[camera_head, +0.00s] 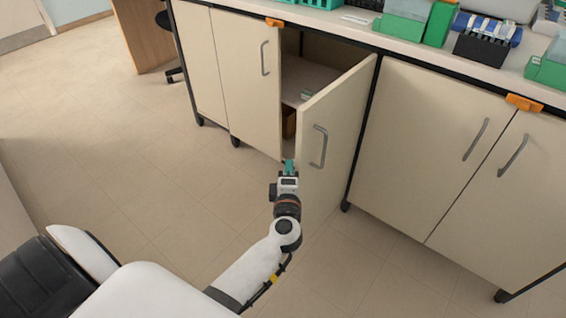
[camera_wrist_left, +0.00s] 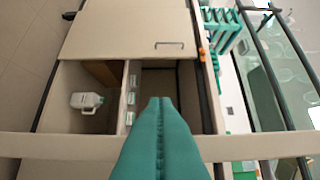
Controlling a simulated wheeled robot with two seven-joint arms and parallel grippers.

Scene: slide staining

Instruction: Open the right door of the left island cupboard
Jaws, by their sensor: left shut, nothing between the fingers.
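The left island cupboard's right door (camera_head: 338,125) is cream with a grey bar handle (camera_head: 318,147). It stands swung out, well away from the frame. The left door (camera_head: 247,85) beside it is shut; its handle also shows in the left wrist view (camera_wrist_left: 169,44). My left gripper (camera_head: 289,167) is shut and empty, beside the open door's free edge; I cannot tell if it touches. In the left wrist view its teal fingers (camera_wrist_left: 160,105) point toward the open interior and cross in front of the door's pale edge (camera_wrist_left: 60,144). My right gripper is not in view.
Inside the cupboard are a shelf (camera_head: 308,78), a white jug (camera_wrist_left: 87,101) and small boxes. Another cupboard with shut doors (camera_head: 425,135) stands to the right. Racks and boxes stand on the countertop (camera_head: 350,35). The floor (camera_head: 140,165) in front is clear.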

